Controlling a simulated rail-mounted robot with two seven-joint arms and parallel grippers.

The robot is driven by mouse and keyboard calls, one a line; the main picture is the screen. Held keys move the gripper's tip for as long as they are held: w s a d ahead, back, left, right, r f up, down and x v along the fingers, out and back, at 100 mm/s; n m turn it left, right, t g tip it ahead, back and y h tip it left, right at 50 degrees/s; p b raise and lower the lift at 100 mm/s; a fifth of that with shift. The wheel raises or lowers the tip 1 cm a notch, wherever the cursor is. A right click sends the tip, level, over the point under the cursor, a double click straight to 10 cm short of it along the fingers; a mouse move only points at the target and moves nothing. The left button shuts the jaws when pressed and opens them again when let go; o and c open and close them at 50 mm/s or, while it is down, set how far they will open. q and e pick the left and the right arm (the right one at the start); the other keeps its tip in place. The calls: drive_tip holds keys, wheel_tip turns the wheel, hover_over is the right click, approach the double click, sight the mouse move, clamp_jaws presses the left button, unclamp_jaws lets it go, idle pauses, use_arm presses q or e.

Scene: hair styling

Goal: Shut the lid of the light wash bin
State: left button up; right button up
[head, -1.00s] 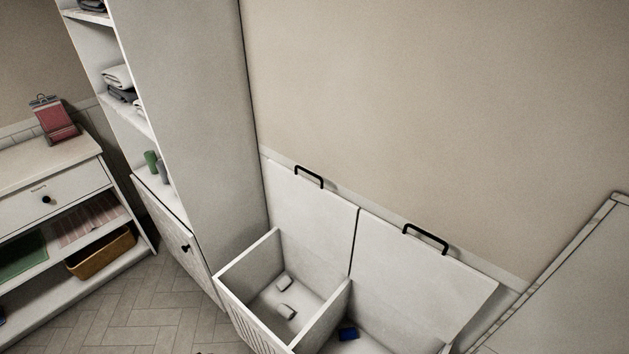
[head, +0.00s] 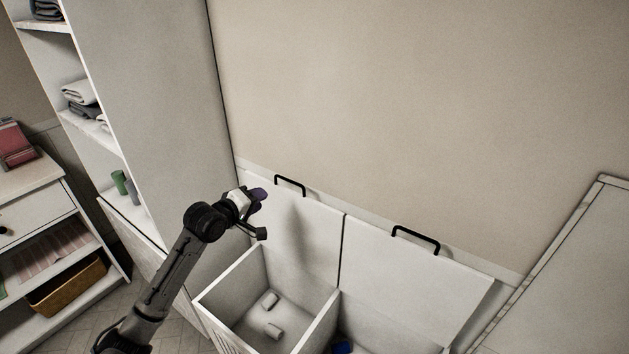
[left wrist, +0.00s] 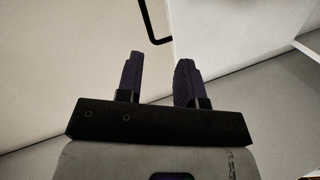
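The two-compartment white bin has both lids raised against the wall. The left compartment (head: 243,300) holds two small whitish items (head: 270,300), which fits the light wash bin. Its lid (head: 318,240) stands upright with a black handle (head: 290,184) at its top edge. My left gripper (head: 262,213) is open and empty, in front of this lid's left part and below and left of the handle. In the left wrist view, its two dark fingers (left wrist: 160,75) are spread, with the black handle (left wrist: 150,25) beyond them. My right gripper is not in view.
The right lid (head: 420,280) is also raised, with its own handle (head: 416,238); a blue item (head: 342,347) lies in that compartment. A tall white cabinet (head: 165,110) stands close on the left. A low shelf unit with a basket (head: 68,287) is farther left.

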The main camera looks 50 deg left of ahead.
sight(288, 181)
use_arm(q)
drive_tip(key=w+a+n, duration=0.1)
drive_tip(key=w, duration=0.2)
drive_tip(key=w+a+n+p, duration=0.1)
drive_tip(key=w+n, duration=0.1)
drive_tip(key=w, duration=0.2)
drive_tip(key=w+a+f+n+p, duration=0.1)
drive_tip(key=w, duration=0.3)
drive_tip(key=shift+w+a+t, duration=0.1)
drive_tip(key=shift+a+t, duration=0.15)
drive_tip(key=shift+t, duration=0.15)
drive_tip(key=shift+x, duration=0.75)
drive_tip(key=shift+w+f, duration=0.15)
drive_tip(key=shift+f, duration=0.05)
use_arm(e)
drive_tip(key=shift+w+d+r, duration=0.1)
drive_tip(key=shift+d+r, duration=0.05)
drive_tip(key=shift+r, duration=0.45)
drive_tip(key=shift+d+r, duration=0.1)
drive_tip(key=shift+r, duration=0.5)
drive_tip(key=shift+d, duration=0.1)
use_arm(q)
drive_tip(key=shift+c, duration=0.3)
clamp_jaws()
